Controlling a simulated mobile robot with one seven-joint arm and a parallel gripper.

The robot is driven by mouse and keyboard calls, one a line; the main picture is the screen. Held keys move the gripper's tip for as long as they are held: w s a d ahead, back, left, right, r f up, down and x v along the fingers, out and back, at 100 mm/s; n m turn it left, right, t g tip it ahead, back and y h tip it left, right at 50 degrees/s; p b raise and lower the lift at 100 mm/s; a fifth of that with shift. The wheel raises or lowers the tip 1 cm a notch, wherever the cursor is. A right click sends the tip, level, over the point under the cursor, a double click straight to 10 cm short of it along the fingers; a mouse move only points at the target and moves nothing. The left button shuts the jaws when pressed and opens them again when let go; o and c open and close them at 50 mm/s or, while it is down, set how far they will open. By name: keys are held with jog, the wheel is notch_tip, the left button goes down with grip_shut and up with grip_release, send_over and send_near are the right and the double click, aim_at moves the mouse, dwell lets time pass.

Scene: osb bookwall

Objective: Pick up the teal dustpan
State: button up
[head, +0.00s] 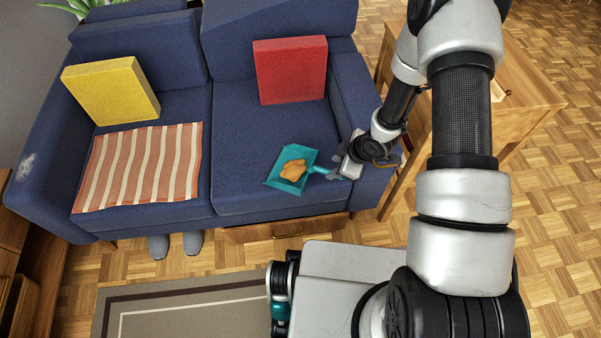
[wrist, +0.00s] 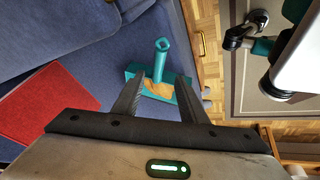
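The teal dustpan (head: 301,160) lies on the right seat of the blue sofa, near its front edge, with an orange-brown lump (head: 293,170) in its pan. Its handle points right, towards my gripper (head: 338,172). In the wrist view the dustpan (wrist: 185,104) shows beyond my gripper (wrist: 161,77). The two dark fingers are apart, and the handle, ending in a loop, shows in the gap between them. No finger is seen to press on the handle. Part of the pan is hidden behind the fingers and palm in the wrist view.
The blue sofa (head: 240,190) holds a red cushion (head: 290,70), a yellow cushion (head: 110,90) and a striped cloth (head: 140,165). Its right armrest is close to my gripper. A wooden table (head: 525,75) stands right. Grey slippers (head: 175,245) lie under the sofa's front.

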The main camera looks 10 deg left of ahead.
aim_at(326, 170)
jog(key=b+x, duration=0.1)
jog(key=x, duration=0.2)
jog(key=b+x, duration=0.1)
jog(key=x, duration=0.3)
jog(key=shift+w+a+r, duration=0.15)
jog(key=shift+w+r, duration=0.05)
grip_shut()
